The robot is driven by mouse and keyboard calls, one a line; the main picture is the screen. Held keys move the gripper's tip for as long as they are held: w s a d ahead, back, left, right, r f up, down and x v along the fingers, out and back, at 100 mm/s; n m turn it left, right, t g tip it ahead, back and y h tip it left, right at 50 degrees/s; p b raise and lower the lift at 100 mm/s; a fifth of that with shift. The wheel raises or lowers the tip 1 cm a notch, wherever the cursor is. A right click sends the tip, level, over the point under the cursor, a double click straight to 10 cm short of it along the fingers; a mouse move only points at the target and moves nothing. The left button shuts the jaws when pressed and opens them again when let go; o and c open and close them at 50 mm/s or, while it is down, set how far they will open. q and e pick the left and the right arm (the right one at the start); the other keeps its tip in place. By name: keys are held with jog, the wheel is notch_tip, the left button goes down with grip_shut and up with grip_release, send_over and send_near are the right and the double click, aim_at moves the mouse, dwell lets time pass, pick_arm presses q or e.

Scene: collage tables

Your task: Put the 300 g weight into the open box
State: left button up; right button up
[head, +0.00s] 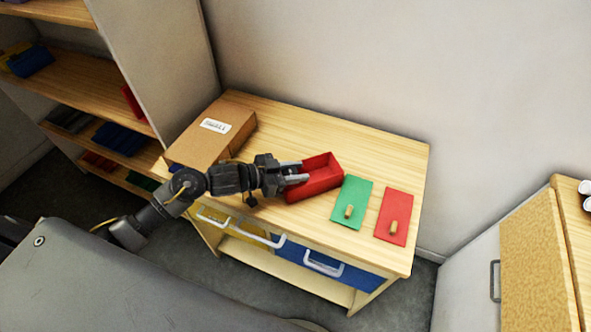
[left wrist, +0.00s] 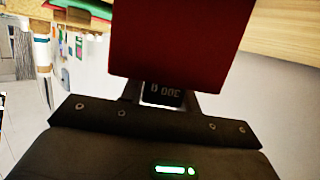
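The open red box (head: 322,182) stands on the wooden table, right of my left gripper (head: 297,172). In the left wrist view its red wall (left wrist: 180,38) covers the fingertips. A dark weight (left wrist: 164,93), its label upside down and apparently reading 300, shows between the two fingers. The left gripper appears shut on this weight, at the left rim of the red box. How far the weight reaches over or into the box is hidden. In the head view I cannot make out the weight. My right gripper is not in view.
A green lid (head: 352,203) and a red lid (head: 394,216), each with a wooden knob, lie right of the box. A labelled cardboard box (head: 205,138) stands at the table's left. The back of the wooden table (head: 370,150) is clear. A shelf unit (head: 95,83) stands left.

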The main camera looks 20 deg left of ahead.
pick_arm(q)
jog(key=o, duration=0.4)
jog(key=shift+r, duration=0.2)
jog(key=shift+r+p, duration=0.3)
jog(key=shift+r, duration=0.15)
jog(key=b+v, duration=0.2)
jog(key=v, duration=1)
